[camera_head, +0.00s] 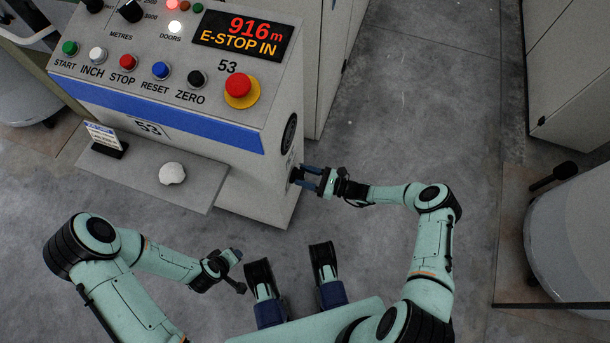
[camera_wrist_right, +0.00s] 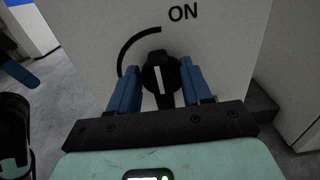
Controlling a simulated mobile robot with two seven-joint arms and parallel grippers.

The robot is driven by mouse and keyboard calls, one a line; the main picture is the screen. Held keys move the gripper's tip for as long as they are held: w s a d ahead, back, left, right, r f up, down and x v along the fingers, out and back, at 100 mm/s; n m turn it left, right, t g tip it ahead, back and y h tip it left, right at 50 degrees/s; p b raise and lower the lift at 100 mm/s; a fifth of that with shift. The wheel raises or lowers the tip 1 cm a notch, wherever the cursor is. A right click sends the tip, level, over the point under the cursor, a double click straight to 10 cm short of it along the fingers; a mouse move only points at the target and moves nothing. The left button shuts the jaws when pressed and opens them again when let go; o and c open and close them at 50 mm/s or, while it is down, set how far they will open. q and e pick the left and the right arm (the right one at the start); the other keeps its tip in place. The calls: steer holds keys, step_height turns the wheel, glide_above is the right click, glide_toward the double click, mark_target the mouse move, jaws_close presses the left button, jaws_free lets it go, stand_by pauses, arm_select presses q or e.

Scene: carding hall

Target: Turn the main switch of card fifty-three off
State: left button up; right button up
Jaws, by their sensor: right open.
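The main switch is a black rotary knob (camera_wrist_right: 161,74) with a white pointer line, on the side wall of the card 53 console (camera_head: 240,190). In the right wrist view the line stands nearly upright, pointing towards the ON side of a black arc that curves down to the left. The ON label (camera_wrist_right: 183,12) is above right of the knob; no OFF label shows. My right gripper (camera_head: 304,178) is at the switch, its blue fingers open on either side of the knob. Whether they touch it cannot be told. My left gripper (camera_head: 236,268) is low in front of the console, away from it.
The console top carries several coloured buttons, a red emergency stop (camera_head: 238,86) and a display (camera_head: 243,36) reading "916m E-STOP IN". A white lump (camera_head: 172,174) and a small sign (camera_head: 104,140) are on the lower ledge. Floor right of the console is clear; a grey drum (camera_head: 575,235) stands far right.

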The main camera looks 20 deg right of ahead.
jaws_close()
steer(key=shift+n, duration=0.3)
steer(key=n, duration=0.3)
steer(key=shift+s+a+n+p, duration=0.25)
steer(key=shift+s+n+p, duration=0.05)
steer(key=shift+p, duration=0.1)
steer(key=n, duration=0.5)
steer(key=shift+s+a+f+p, duration=0.2)
steer(key=shift+s+f+p, duration=0.15)
steer(key=shift+p, duration=0.05)
steer(key=n, duration=0.4)
steer(key=shift+s+a+f+n, duration=0.1)
steer(key=shift+s+f+n, duration=0.05)
steer(key=shift+f+n, duration=0.25)
arm_select(q)
steer(key=shift+s+d+r+g, duration=0.15)
steer(key=shift+s+d+r, duration=0.15)
steer(key=shift+s, duration=0.2)
steer(key=shift+s+d+r+g, duration=0.25)
steer(key=shift+s+r, duration=0.1)
steer(key=shift+s, duration=0.15)
steer(key=shift+s+d+r+g, duration=0.1)
steer(key=shift+s+d+r, duration=0.2)
steer(key=shift+s, duration=0.2)
arm_select(e)
steer(key=shift+f+n, duration=0.2)
steer(key=shift+n, duration=0.75)
steer(key=shift+f+n, duration=0.15)
steer(key=shift+n, duration=0.8)
